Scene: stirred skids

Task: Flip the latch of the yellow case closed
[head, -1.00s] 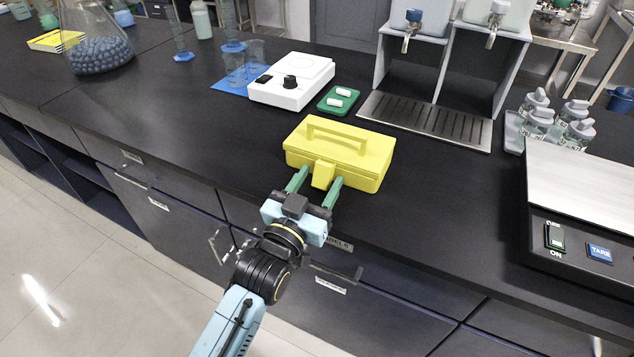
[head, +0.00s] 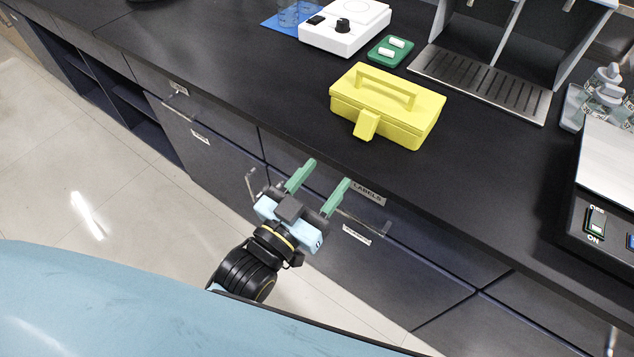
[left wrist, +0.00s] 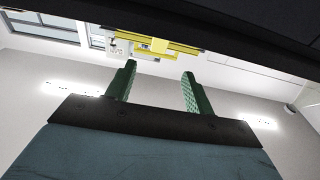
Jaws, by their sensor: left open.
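The yellow case (head: 390,104) sits upright on the black bench with its lid down and a handle on top. Its latch (head: 367,124) is on the front face, with its lower end standing out from the case. My left gripper (head: 324,176) is open and empty, in front of the bench's front edge, apart from the case and nearer to me. In the left wrist view, the green fingers (left wrist: 156,88) are spread, and the case (left wrist: 180,46) and its latch (left wrist: 158,45) show beyond them at the bench edge. My right gripper is not in view.
A white stirrer (head: 345,27) and a green tray (head: 390,52) with white bars stand behind the case. A metal drip grate (head: 480,82) and a scale (head: 605,190) are to the right. Drawers with handles (head: 362,222) lie below the bench edge. The bench left of the case is clear.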

